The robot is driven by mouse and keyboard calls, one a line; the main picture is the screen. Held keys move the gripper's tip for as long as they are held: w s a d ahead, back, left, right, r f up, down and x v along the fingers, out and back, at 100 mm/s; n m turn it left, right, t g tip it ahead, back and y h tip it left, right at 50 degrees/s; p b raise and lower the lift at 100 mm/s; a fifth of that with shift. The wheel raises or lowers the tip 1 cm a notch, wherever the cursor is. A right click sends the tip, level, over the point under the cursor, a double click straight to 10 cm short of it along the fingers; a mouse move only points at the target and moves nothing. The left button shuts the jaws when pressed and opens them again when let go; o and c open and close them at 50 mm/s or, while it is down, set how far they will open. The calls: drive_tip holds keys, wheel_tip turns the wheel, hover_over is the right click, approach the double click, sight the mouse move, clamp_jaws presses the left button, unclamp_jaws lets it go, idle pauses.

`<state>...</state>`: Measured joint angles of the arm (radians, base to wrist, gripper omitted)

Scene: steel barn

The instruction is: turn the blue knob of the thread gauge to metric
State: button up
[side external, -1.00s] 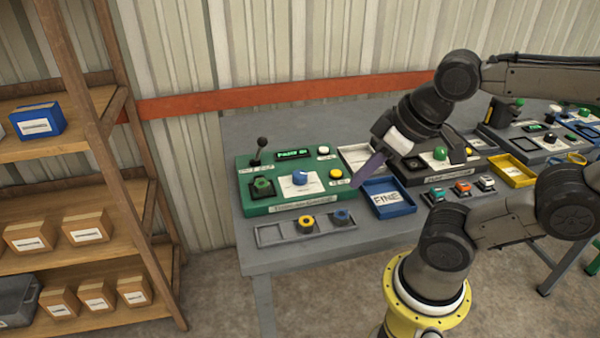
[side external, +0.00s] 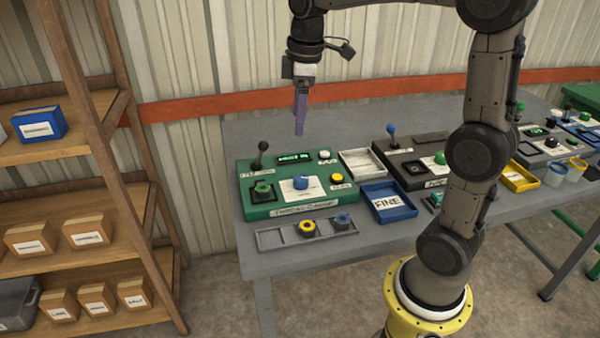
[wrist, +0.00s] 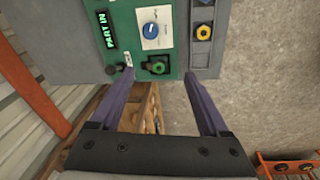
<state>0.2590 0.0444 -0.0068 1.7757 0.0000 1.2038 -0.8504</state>
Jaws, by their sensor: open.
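The thread gauge (side external: 290,208) is a green box at the left end of the grey table. Its blue knob (side external: 301,182) sits on a white label plate in the middle of its top. In the wrist view the blue knob (wrist: 152,31) shows ahead of the fingers with a pale pointer line, but the label text is too small to read. The gauge's display reads "PART IN" in the wrist view. My gripper (side external: 299,133) is up above the back of the gauge, pointing down, clear of it. Its purple fingers (wrist: 160,85) are apart and empty.
A black lever (side external: 261,155), a green-topped socket (side external: 263,190), and white and yellow buttons (side external: 337,178) surround the knob. A tray (side external: 270,239) with yellow and blue rings lies in front. A blue "FINE" tray (side external: 388,215) and another panel stand right. Wooden shelves (side external: 100,150) stand left.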

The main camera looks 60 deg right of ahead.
drive_tip(key=m+g, duration=0.1)
hover_over(300, 177)
wheel_tip(300, 177, down, 5)
wheel_tip(300, 177, down, 14)
drive_tip(key=shift+r, duration=0.1)
clamp_jaws()
idle(0.6)
